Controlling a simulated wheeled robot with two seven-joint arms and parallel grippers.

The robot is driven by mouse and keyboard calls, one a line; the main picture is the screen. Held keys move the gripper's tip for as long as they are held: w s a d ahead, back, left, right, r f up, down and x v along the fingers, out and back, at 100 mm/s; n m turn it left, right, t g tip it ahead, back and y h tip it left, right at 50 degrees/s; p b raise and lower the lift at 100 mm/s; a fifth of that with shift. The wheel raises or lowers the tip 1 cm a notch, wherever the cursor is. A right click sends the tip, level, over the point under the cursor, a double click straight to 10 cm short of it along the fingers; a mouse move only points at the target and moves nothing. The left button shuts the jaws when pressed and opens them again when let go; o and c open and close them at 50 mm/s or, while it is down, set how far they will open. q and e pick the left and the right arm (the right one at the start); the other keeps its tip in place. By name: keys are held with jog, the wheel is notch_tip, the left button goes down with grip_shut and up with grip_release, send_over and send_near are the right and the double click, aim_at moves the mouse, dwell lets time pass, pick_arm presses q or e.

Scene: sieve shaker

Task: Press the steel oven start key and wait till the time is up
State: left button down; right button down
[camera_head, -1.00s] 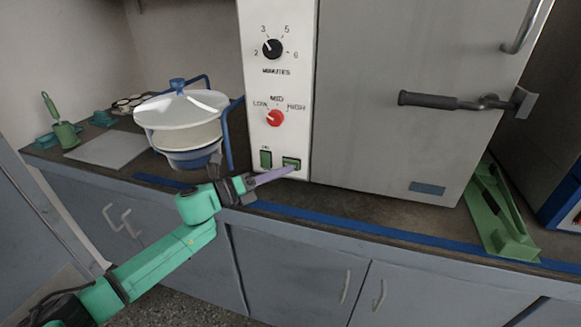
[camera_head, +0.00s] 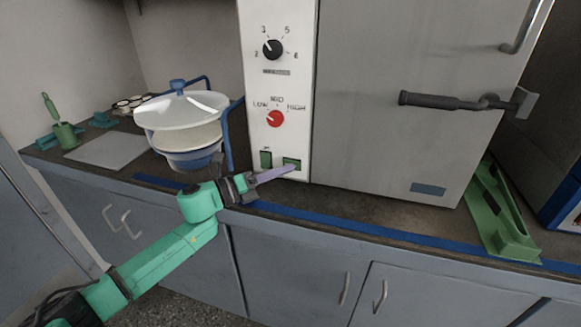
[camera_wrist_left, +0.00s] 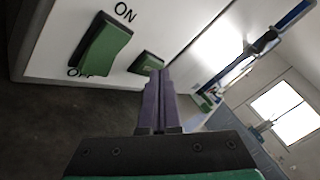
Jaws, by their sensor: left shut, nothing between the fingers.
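The steel oven (camera_head: 400,60) stands on the bench with a white control panel (camera_head: 297,120) on its left side. The panel has a green ON/OFF rocker (camera_head: 265,159) and, right of it, a green start key (camera_head: 291,162). The rocker (camera_wrist_left: 103,47) and the key (camera_wrist_left: 147,64) also show in the left wrist view. My left gripper (camera_head: 292,169) is shut and empty, its purple fingertips at the lower part of the start key. In the left wrist view the fingertips (camera_wrist_left: 160,74) overlap the key's edge; whether it is pressed in I cannot tell. My right gripper is not in view.
A black minutes dial (camera_head: 272,49) and a red LOW/MID/HIGH knob (camera_head: 275,118) sit above the keys. A white lidded pot (camera_head: 180,112) in a blue frame stands left of the oven. A green holder (camera_head: 500,215) lies right of it. A blue strip (camera_head: 350,225) runs along the bench edge.

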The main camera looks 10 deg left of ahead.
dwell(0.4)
pick_arm(q)
jog(key=shift+s+a, duration=0.1)
jog(key=shift+s, duration=0.75)
jog(key=shift+s+f, duration=0.1)
jog(key=shift+s, duration=0.35)
jog(key=shift+s+a+b, duration=0.15)
jog(key=shift+s+b, duration=0.2)
jog(key=shift+s, duration=1.7)
